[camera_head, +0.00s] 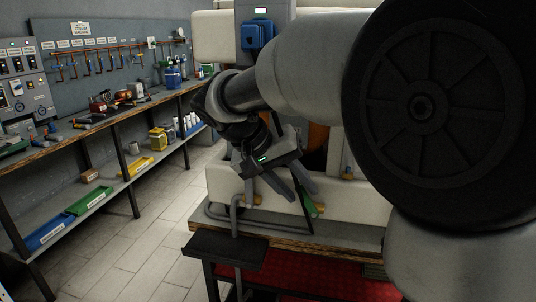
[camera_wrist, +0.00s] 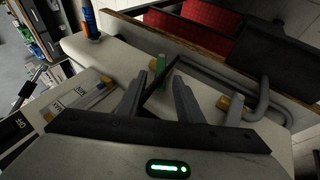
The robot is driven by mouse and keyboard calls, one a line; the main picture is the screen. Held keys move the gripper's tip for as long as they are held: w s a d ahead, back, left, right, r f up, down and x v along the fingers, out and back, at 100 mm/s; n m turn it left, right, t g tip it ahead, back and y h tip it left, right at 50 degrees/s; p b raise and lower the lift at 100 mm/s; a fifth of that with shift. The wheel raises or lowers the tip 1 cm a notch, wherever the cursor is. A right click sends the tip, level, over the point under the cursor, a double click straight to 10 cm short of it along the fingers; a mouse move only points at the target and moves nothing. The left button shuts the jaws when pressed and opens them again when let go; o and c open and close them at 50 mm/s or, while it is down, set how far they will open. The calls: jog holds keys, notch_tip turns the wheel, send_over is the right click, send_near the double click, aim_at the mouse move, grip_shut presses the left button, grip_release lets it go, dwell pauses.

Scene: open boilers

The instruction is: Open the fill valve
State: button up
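A small green handle (camera_head: 309,209) sits by brass fittings low on the front of a cream boiler, and I take it to be the fill valve. In the wrist view the green part (camera_wrist: 161,66) lies just beyond my fingertips, roughly between them, with a dark thin bar beside it. My gripper (camera_head: 293,193) points down in front of the boiler. In the wrist view my gripper (camera_wrist: 160,80) has its fingers spread with a gap and nothing clearly held. I cannot tell whether a finger touches the handle.
The cream boiler (camera_head: 222,187) stands on a wooden-edged bench (camera_head: 290,243). Grey pipes (camera_wrist: 240,84) run close to the right finger. A blue-topped part (camera_wrist: 90,20) stands at upper left in the wrist view. A workbench (camera_head: 120,112) with tools lines the left wall; tiled floor (camera_head: 150,235) between is clear.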

jog(key=p+v, duration=0.2)
jog(key=v, duration=1.3)
jog(key=shift+p, duration=0.4)
jog(key=shift+d, duration=0.1)
